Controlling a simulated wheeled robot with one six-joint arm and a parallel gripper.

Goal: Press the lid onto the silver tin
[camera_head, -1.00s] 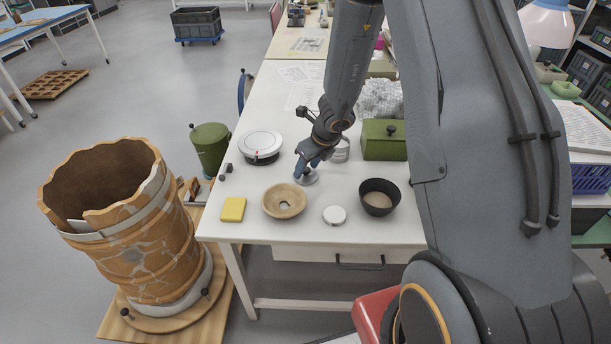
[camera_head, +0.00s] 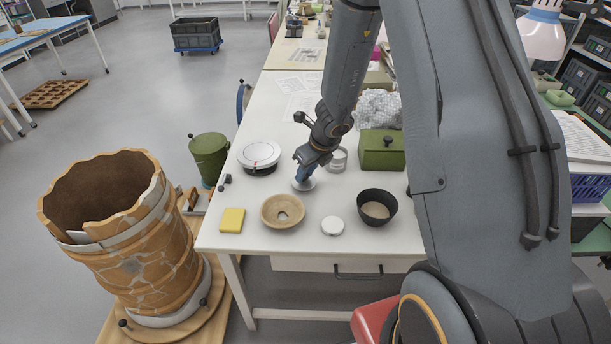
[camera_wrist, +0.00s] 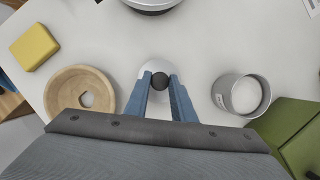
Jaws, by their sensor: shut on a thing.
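The silver tin (camera_head: 338,158) stands upright and open-topped on the white table, left of a green box. In the wrist view the tin (camera_wrist: 241,95) is to the right of my gripper, apart from it, with a pale inside. The lid (camera_head: 303,185) is a small silver disc with a dark knob. My gripper (camera_wrist: 160,82), with blue fingers, is shut on the knob of the lid (camera_wrist: 150,70). The fingers hide part of the lid. The lid is at or just above the table; I cannot tell whether it touches.
A wooden bowl (camera_head: 283,211), a yellow block (camera_head: 232,220), a white round container (camera_head: 332,226) and a black bowl (camera_head: 377,207) sit nearer the front edge. A round white-topped object (camera_head: 259,157) is behind left. The green box (camera_head: 382,150) stands close right of the tin.

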